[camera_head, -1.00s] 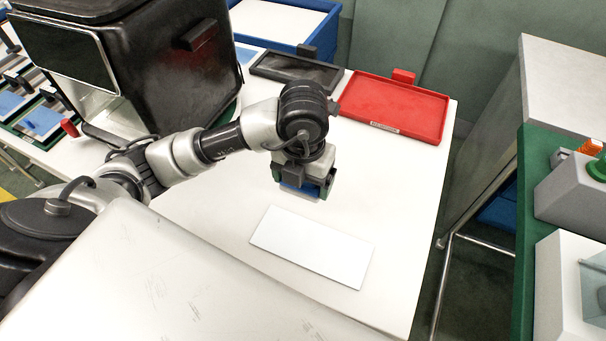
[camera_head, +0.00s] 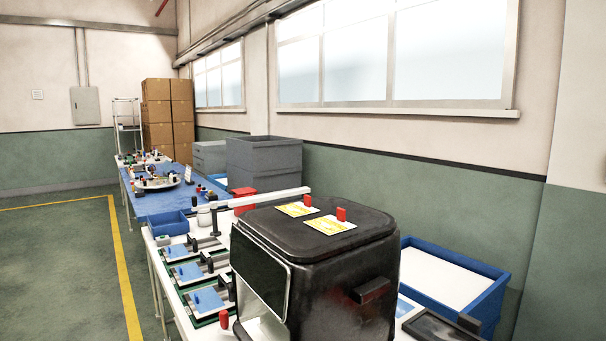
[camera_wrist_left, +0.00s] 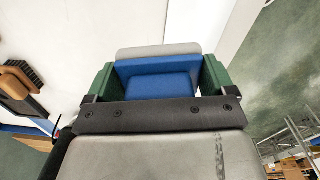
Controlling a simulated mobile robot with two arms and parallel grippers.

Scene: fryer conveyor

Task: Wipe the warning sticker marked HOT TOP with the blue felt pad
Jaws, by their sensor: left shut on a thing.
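The black fryer (camera_head: 320,260) stands on the table in the head view. On its flat top lie two yellow stickers, one to the left (camera_head: 296,210) and one to the right (camera_head: 327,226). Their lettering is too small to read, so I cannot tell which says HOT TOP. A small red block stands at the back edge of each sticker. My left gripper (camera_wrist_left: 158,70) shows in the left wrist view, with green fingers shut on the blue felt pad (camera_wrist_left: 158,86), which has a grey part beyond it. My left gripper is outside the head view. My right gripper is not seen.
A blue-rimmed tray (camera_head: 455,280) is right of the fryer, with part of a black tray (camera_head: 440,328) in front of it. Fixtures with blue plates (camera_head: 187,271) line the table left of the fryer. A grey bin (camera_head: 264,163) stands behind. The space above the fryer top looks clear.

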